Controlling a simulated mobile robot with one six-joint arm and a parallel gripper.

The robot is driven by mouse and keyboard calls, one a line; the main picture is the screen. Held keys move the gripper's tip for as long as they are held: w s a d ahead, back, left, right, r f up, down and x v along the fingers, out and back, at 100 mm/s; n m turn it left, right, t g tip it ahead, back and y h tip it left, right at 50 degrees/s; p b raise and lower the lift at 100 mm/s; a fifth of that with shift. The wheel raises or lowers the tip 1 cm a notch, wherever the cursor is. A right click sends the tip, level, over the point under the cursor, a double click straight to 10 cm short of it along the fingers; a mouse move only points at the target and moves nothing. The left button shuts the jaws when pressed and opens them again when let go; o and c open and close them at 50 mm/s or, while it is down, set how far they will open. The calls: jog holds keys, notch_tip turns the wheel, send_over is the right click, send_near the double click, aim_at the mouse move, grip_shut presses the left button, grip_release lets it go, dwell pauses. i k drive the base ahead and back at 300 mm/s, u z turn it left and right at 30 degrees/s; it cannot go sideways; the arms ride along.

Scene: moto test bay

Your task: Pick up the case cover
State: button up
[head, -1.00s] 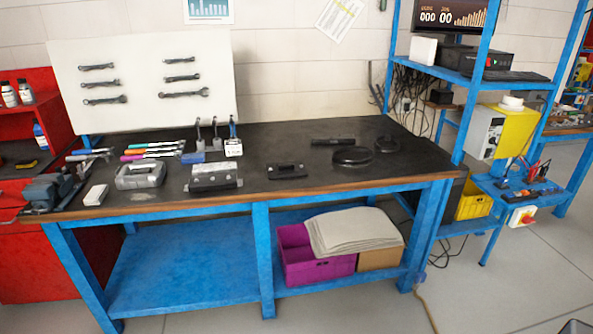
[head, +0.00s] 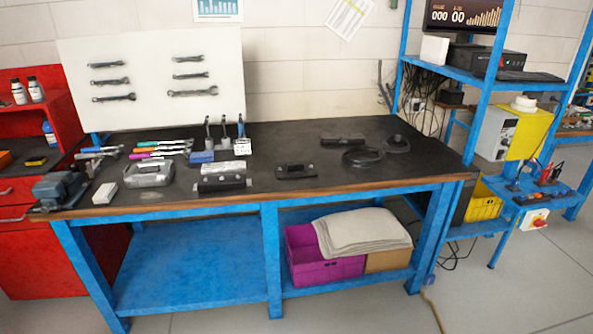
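I cannot tell for certain which part is the case cover. Several parts lie on the dark top of the blue workbench (head: 300,212). A grey metal housing (head: 149,175) lies on the left. A black and silver block (head: 222,182) lies right of it. A flat black bracket-like part (head: 296,170) lies near the front middle. A round black part (head: 362,157) lies to the right, with a smaller dark round part (head: 393,141) behind it and a black bar (head: 343,140) to its left. My gripper is not in view.
A vise (head: 62,188), a white box (head: 105,193) and coloured tools (head: 160,148) crowd the bench's left side. A white wrench panel (head: 150,80) stands behind. Blue shelving (head: 478,110) stands at the right. A purple crate (head: 325,270) sits below. The benchtop's right front is clear.

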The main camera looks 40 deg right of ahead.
aim_at(295, 169)
jog(key=u, duration=0.05)
jog(key=i, duration=1)
jog(key=z, duration=0.05)
